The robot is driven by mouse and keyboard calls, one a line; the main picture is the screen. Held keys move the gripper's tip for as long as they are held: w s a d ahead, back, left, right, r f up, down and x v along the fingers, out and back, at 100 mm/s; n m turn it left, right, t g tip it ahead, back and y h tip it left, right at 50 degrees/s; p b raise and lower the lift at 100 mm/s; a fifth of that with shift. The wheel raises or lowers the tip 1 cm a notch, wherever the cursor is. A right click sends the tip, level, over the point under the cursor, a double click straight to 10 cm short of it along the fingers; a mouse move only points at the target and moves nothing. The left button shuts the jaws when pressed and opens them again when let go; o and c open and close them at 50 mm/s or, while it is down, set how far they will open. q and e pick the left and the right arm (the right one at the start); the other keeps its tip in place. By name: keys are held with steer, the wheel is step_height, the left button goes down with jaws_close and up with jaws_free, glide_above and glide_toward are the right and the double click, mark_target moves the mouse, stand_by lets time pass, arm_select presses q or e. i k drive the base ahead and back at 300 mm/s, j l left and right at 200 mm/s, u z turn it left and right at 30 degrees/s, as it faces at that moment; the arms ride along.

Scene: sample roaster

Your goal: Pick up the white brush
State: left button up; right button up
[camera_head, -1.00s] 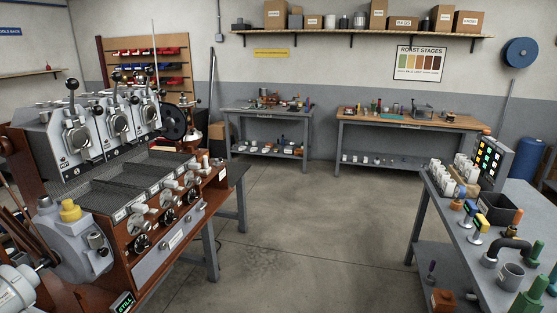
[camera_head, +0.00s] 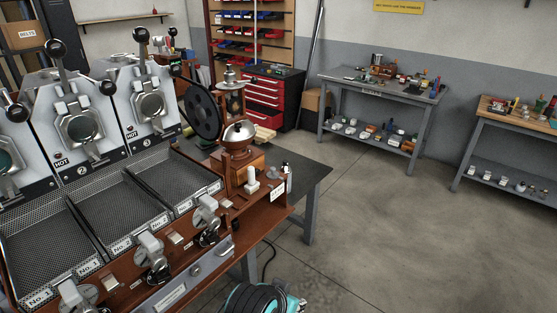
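A small white upright piece (camera_head: 251,177) stands on the wooden right end of the roaster, in front of the hand grinder. It may be the white brush, but it is too small to tell for certain. I see no other thing that is clearly a white brush. Neither of my grippers is in the head view.
The sample roaster (camera_head: 130,225) with its mesh trays fills the left. A grinder (camera_head: 238,137) stands at its right end. A black and teal coiled object (camera_head: 262,299) is low at the bottom. A grey workbench (camera_head: 380,84) stands behind. The floor at right is clear.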

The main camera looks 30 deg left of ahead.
mark_target(253, 186)
steer(key=i+u, duration=0.1)
steer(key=i, duration=0.4)
steer(key=i+l+u, duration=0.1)
steer(key=i, duration=0.4)
steer(key=i+l+u, duration=0.1)
steer(key=i, duration=0.4)
steer(key=i+l+u, duration=0.1)
steer(key=i, duration=0.4)
steer(key=l, duration=0.1)
